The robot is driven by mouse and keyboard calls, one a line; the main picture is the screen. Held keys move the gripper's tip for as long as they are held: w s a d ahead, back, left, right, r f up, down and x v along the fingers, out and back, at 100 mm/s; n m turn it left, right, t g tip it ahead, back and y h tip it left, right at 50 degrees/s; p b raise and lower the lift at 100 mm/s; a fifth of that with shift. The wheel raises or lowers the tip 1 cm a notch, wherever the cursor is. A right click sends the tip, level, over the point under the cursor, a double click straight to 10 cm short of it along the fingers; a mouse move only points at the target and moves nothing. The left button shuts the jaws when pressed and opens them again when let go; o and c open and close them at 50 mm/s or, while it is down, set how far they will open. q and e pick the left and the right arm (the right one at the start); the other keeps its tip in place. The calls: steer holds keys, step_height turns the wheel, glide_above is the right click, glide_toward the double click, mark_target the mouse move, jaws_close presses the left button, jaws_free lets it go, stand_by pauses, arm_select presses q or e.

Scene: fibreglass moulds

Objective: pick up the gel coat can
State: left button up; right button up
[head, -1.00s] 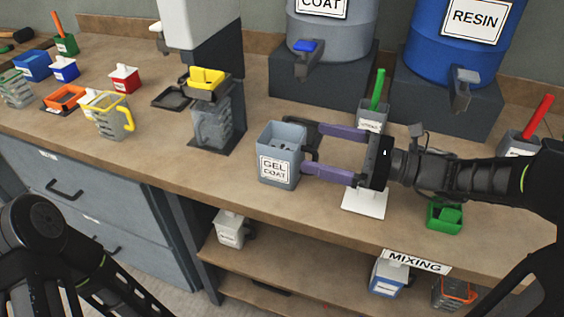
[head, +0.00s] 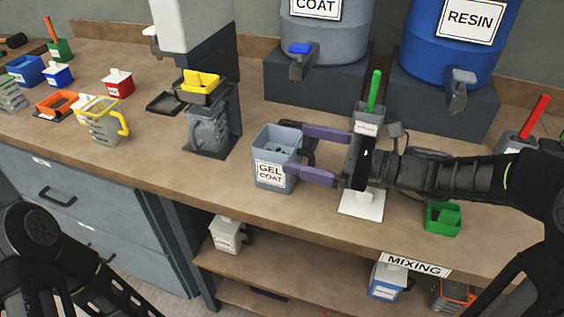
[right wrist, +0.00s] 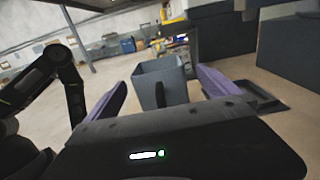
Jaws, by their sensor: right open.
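The gel coat can (head: 272,157) is a grey open-topped square container with a white GEL COAT label. It stands upright on the workbench near its front edge, with a dark handle on its right side. My right gripper (head: 303,153) is open, its purple fingers reaching left around the handle side of the can. In the right wrist view the can (right wrist: 158,80) and its handle lie between the two spread fingers (right wrist: 170,88). My left arm shows at the lower left of the head view, but its gripper is out of sight.
A dispenser with a yellow-topped cup (head: 201,84) stands left of the can. A grey drum (head: 325,35) and a blue resin drum (head: 457,45) stand behind. A white card (head: 362,204) and a green box (head: 442,218) lie right. A shelf (head: 290,250) is below.

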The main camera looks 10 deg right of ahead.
mark_target(260, 139)
steer(key=shift+x, duration=2.65)
steer(key=shift+s, duration=0.15)
steer(key=shift+r, duration=0.15)
steer(key=c, duration=2.1)
